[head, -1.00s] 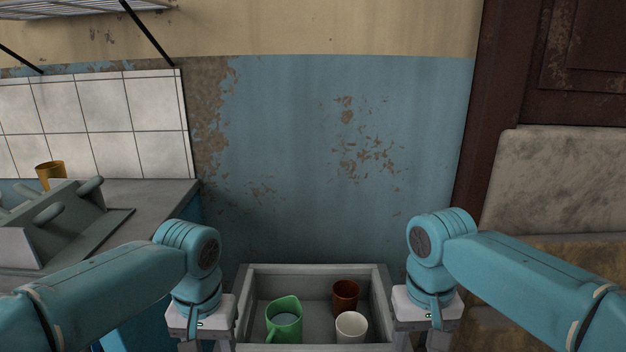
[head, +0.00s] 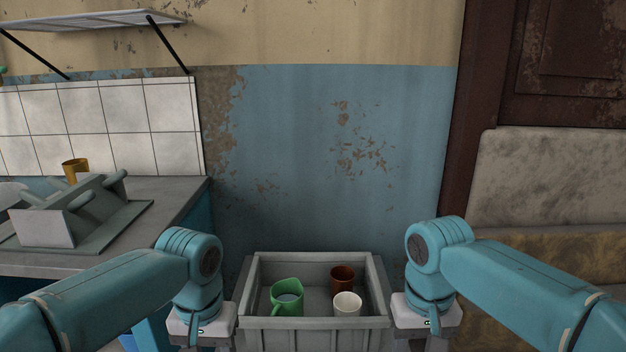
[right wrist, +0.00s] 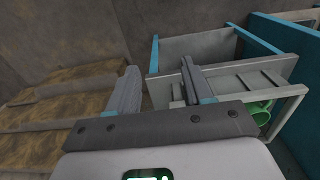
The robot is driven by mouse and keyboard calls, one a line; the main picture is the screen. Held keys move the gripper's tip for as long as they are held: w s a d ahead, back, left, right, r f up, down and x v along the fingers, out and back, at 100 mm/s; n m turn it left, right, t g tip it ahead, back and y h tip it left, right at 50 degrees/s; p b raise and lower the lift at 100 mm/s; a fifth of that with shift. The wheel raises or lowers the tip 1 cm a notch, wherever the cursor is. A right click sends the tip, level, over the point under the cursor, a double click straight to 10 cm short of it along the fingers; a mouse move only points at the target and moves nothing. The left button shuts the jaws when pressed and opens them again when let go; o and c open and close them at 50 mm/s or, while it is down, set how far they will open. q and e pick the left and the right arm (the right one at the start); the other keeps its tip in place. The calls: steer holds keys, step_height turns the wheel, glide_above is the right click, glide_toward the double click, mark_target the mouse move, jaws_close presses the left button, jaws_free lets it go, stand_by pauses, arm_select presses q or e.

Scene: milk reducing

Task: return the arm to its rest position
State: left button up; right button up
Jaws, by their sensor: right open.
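My right arm reaches in from the right in the head view, bent down at the wrist, with its gripper (head: 428,342) beside the right side of a grey crate. In the right wrist view the two fingers of the right gripper (right wrist: 157,82) stand apart with nothing between them. My left arm mirrors it on the left, its gripper (head: 202,344) pointing down by the crate's left side. The left fingertips are cut off by the frame's lower edge.
The grey crate (head: 315,337) holds a green mug (head: 287,300), a brown cup (head: 342,277) and a white cup (head: 347,304). A counter (head: 180,190) with a grey rack (head: 70,215) and a yellow cup (head: 75,169) stands left. A peeling blue wall is behind.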

arm_select(q)
steer(key=s+d+f+h, duration=0.2)
steer(key=f, duration=1)
steer(key=s+d+f+h, duration=0.1)
steer(key=s+d+f, duration=0.15)
steer(key=f, duration=1.05)
arm_select(e)
steer(key=s+a+f+y, duration=0.2)
steer(key=f, duration=1.1)
steer(key=s+a+f+y, duration=0.1)
steer(key=s+a+f, duration=0.1)
steer(key=f, duration=1.1)
arm_select(q)
steer(key=s+f+n+h, duration=0.1)
steer(key=s+f+n, duration=0.1)
steer(key=s+f, duration=1.05)
arm_select(e)
steer(key=s+f+m+y, duration=0.1)
steer(key=s+f+m, duration=0.1)
steer(key=s+f, duration=1.15)
arm_select(q)
step_height(320, 180, up, 31)
steer(key=s+p, duration=0.2)
steer(key=p, duration=2.8)
steer(key=shift+s, duration=0.35)
arm_select(e)
step_height(320, 180, up, 31)
steer(key=s, duration=0.2)
steer(key=shift+a, duration=0.3)
steer(key=shift+s+r, duration=0.1)
